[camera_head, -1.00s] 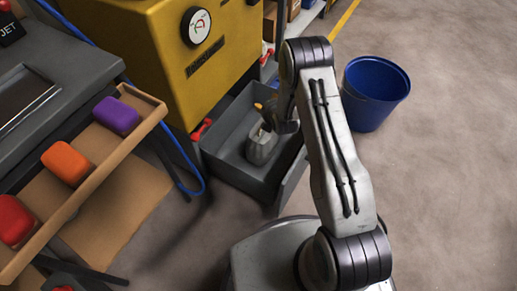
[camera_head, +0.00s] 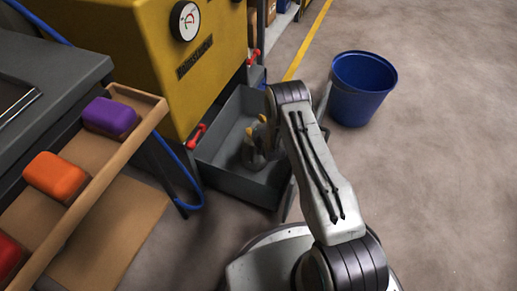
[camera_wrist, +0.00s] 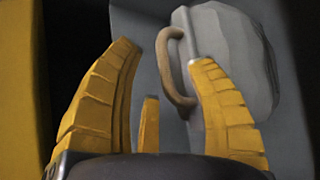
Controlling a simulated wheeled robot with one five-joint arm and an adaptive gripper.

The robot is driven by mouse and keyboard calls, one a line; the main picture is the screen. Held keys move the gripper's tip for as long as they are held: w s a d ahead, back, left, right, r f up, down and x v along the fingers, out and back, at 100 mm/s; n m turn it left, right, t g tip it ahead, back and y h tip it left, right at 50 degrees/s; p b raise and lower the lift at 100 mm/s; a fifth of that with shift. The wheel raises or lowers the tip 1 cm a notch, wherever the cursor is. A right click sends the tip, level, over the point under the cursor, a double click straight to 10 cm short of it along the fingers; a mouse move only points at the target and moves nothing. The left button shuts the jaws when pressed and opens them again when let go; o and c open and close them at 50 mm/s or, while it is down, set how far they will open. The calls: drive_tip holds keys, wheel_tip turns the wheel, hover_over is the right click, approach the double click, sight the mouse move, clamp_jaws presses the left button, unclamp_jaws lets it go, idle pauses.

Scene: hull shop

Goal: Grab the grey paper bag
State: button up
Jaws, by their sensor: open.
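The grey paper bag (camera_wrist: 235,65) shows at the upper right of the wrist view, with a tan looped handle (camera_wrist: 168,72) on its left side. My gripper (camera_wrist: 163,55) is open, with yellow segmented fingers. The handle shows between the fingers, close to the right one, which covers part of the bag's left edge. I cannot tell whether they touch. In the head view my gripper (camera_head: 257,132) is down inside the grey open drawer (camera_head: 235,185) and hides most or all of the bag.
The drawer is below a yellow machine (camera_head: 170,60) with a dial. A red handle (camera_head: 197,137) is at its left. A blue bucket (camera_head: 362,88) stands to the right. A workbench with a wooden tray (camera_head: 75,210) of coloured blocks is at left. The floor at right is clear.

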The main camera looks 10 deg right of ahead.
drive_tip(key=shift+b+x, duration=1.05)
drive_tip(key=shift+b, duration=0.1)
drive_tip(key=shift+w+f+b, duration=0.2)
drive_tip(key=shift+b, duration=0.2)
drive_tip(key=shift+o, duration=0.3)
drive_tip(key=c, duration=1)
drive_tip(key=shift+w+r, duration=0.15)
drive_tip(key=shift+r, duration=0.05)
clamp_jaws()
